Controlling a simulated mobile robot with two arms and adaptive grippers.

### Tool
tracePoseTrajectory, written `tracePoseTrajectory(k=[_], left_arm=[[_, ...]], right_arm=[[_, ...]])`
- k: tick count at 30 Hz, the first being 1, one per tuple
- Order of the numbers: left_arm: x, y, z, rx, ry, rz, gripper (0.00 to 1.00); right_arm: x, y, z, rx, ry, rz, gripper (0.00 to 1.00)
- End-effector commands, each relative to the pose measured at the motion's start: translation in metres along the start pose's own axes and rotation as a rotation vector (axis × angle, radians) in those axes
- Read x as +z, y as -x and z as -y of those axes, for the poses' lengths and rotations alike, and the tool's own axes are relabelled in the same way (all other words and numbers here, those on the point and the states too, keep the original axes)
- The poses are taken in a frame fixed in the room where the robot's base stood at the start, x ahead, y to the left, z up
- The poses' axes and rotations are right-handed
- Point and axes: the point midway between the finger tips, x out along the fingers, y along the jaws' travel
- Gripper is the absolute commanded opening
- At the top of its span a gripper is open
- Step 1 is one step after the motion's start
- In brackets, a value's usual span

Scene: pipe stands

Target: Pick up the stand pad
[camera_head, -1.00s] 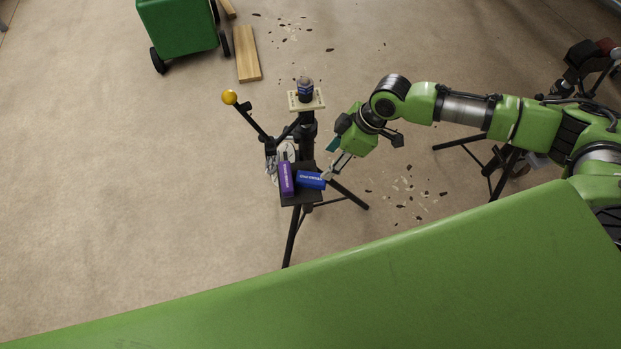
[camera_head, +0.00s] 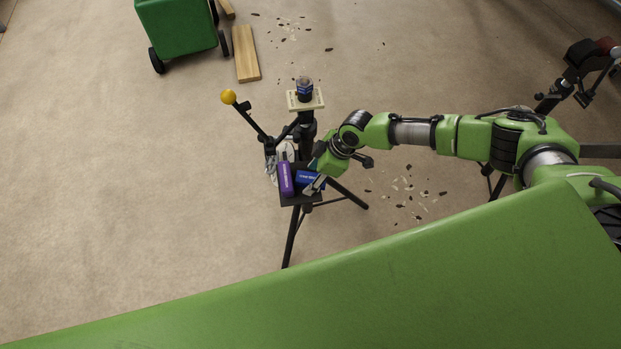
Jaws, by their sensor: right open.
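A black tripod stand (camera_head: 293,238) bears a small dark tray (camera_head: 288,200). A purple box (camera_head: 286,178) and a blue box (camera_head: 304,177) with white lettering lie on the tray. A pale square plate (camera_head: 293,101) tops the stand's post and carries a small dark jar (camera_head: 304,88). I cannot tell for sure which part is the stand pad. My right gripper (camera_head: 315,184) is open at the tray's right side, over the right end of the blue box, which it partly hides. I cannot tell whether it touches the box. My left gripper is out of view.
A yellow ball (camera_head: 228,97) tips a thin arm left of the post. A white crumpled item (camera_head: 271,172) is beside the tray. A green cart (camera_head: 178,28) and a wooden plank (camera_head: 246,54) are farther back. Dark and pale chips litter the floor; the left floor is clear.

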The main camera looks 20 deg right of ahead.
Motion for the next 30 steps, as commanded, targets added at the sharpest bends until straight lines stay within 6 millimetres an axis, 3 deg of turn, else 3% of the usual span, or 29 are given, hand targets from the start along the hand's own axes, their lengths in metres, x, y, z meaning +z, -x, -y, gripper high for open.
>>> tracePoseTrajectory(k=[4, 5, 9, 20, 30], left_arm=[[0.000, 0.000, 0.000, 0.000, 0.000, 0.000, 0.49], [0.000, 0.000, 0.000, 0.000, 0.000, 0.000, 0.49], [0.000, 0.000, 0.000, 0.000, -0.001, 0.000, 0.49], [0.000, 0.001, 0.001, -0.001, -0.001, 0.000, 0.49], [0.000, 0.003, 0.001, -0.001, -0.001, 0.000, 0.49]], right_arm=[[0.000, 0.000, 0.000, -0.001, 0.000, 0.000, 0.51], [0.000, 0.000, 0.000, -0.001, 0.000, 0.000, 0.46], [0.000, 0.000, 0.000, -0.001, 0.000, 0.000, 0.10], [-0.002, 0.004, 0.000, 0.000, 0.000, -0.001, 0.06], [-0.026, 0.060, 0.000, 0.001, 0.001, -0.004, 0.06]])
